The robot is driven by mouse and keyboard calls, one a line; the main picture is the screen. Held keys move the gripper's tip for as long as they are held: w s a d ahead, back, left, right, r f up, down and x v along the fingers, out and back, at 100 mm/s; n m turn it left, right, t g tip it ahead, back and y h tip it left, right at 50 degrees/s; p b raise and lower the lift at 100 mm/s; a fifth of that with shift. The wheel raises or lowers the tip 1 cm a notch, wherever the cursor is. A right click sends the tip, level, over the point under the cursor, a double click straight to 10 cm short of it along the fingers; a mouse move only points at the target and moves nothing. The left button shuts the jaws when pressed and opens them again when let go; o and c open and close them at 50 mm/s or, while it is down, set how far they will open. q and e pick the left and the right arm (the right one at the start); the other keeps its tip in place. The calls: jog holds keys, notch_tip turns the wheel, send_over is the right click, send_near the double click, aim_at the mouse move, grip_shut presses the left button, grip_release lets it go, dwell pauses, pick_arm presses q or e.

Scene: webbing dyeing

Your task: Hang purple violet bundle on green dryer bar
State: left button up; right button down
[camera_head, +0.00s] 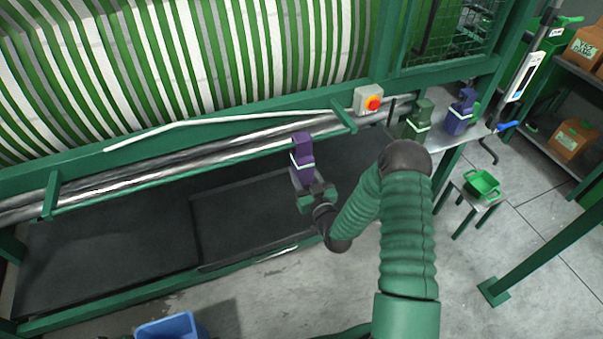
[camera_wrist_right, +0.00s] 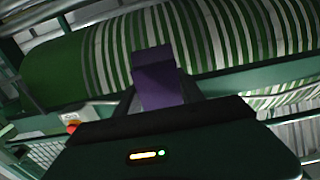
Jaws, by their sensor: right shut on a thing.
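The purple violet bundle (camera_head: 302,150) has a pale band and is held upright in my right gripper (camera_head: 305,178), which is shut on it. In the right wrist view the bundle (camera_wrist_right: 157,80) sits between the fingers of the right gripper (camera_wrist_right: 158,100). In the head view the bundle is in front of the long green dryer bar (camera_head: 180,179), overlapping it in the picture; I cannot tell if they touch. My left gripper is not in view.
A large drum with green and white webbing (camera_head: 190,60) fills the back left. A green basket (camera_head: 482,184) and blue bin (camera_head: 172,328) are nearby.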

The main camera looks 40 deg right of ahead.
jog(key=shift+d, duration=0.15)
jog(key=c, duration=1)
grip_release()
jog(key=shift+o, duration=1.3)
jog(key=shift+a+r, duration=0.1)
jog(key=shift+a, duration=0.2)
jog(key=shift+o, duration=0.5)
jog(key=shift+a, duration=0.25)
jog(key=shift+s+d, duration=0.15)
jog(key=shift+s, duration=0.2)
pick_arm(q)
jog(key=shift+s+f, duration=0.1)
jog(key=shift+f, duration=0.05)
pick_arm(e)
jog(key=v, duration=1.6)
